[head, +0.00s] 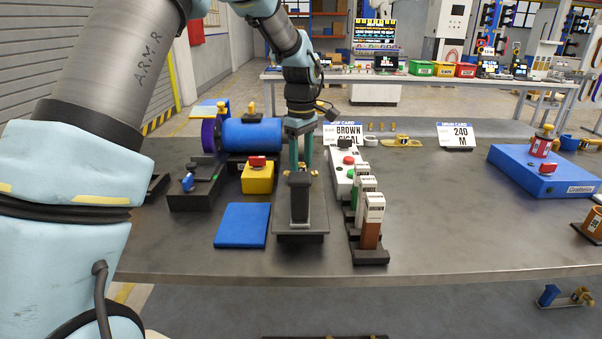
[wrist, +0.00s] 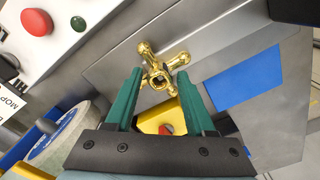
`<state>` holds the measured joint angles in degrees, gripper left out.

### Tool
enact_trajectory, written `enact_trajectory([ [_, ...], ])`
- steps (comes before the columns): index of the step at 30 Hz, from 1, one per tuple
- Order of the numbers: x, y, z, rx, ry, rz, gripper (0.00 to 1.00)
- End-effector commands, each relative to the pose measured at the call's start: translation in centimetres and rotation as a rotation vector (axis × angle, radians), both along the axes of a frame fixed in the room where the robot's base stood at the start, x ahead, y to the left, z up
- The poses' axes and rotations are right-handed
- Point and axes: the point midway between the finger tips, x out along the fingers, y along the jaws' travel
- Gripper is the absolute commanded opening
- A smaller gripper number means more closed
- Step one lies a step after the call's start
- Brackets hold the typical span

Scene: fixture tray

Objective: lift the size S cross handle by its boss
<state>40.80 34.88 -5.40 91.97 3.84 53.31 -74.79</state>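A brass cross handle (wrist: 163,68) with rounded arms and a square hole in its central boss shows in the wrist view, over a grey metal surface. No size mark is legible on it. My gripper (wrist: 160,78) has two green fingers, spread apart, with the handle's boss at the gap between their tips. I see no clear contact with it.
The black post stands on a grey plate (head: 318,222). A blue mat (head: 242,225) and a yellow box with a red button (head: 258,179) lie to the left. A white button box (head: 340,184) and upright labelled blocks (head: 372,222) stand close on the right.

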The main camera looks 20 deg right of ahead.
Motion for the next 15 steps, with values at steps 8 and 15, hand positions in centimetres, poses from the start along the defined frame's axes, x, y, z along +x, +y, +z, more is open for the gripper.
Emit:
enact_trajectory([
  [8,-0.01,0.0,0.0,0.0,0.0,0.0,0.22],
  [15,-0.04,0.01,-0.06,0.001,0.002,0.0,0.0],
])
